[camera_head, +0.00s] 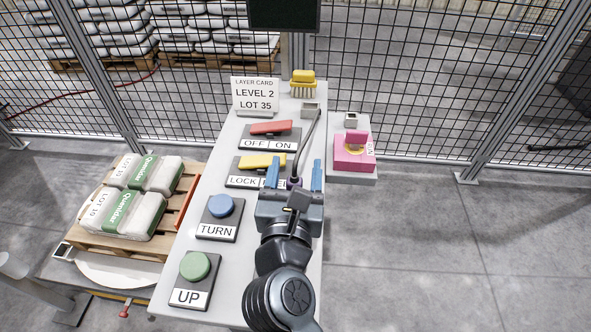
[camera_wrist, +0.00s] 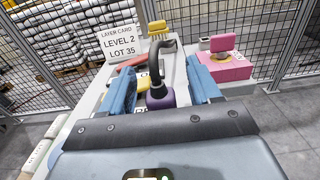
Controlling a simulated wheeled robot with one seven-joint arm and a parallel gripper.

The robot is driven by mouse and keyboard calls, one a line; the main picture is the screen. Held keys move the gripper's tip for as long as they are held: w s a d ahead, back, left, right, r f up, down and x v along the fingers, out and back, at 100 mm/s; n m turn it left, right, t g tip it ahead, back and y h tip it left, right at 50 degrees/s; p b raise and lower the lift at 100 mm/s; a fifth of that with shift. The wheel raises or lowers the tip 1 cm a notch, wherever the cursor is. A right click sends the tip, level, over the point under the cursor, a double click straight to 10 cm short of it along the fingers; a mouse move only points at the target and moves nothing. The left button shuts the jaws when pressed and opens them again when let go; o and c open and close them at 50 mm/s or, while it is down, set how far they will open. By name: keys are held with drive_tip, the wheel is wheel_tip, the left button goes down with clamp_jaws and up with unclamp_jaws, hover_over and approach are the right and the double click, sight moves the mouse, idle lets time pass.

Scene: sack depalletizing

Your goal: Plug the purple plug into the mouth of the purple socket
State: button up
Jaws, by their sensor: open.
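A small purple plug (camera_head: 294,183) sits at the near end of a thick dark cable (camera_head: 313,135) on the table. In the wrist view the purple plug (camera_wrist: 160,97) lies between the blue fingers, with the cable arching up from it. My gripper (camera_head: 294,174) is open, one finger on each side of the plug; a gap shows beside the plug in the wrist view. I cannot make out a purple socket in either view. A pink box (camera_head: 349,160) with a yellow ring and a pink upright piece stands right of the table.
The table holds a green UP button (camera_head: 195,266), a blue TURN button (camera_head: 221,206), a yellow LOCK lever (camera_head: 262,161), a red OFF/ON lever (camera_head: 271,127), a layer card (camera_head: 255,95) and a yellow brush (camera_head: 302,82). A sack pallet (camera_head: 150,243) stands left. Mesh fencing runs behind.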

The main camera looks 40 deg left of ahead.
drive_tip(key=shift+b+v, duration=0.3)
drive_tip(key=shift+v, duration=3.65)
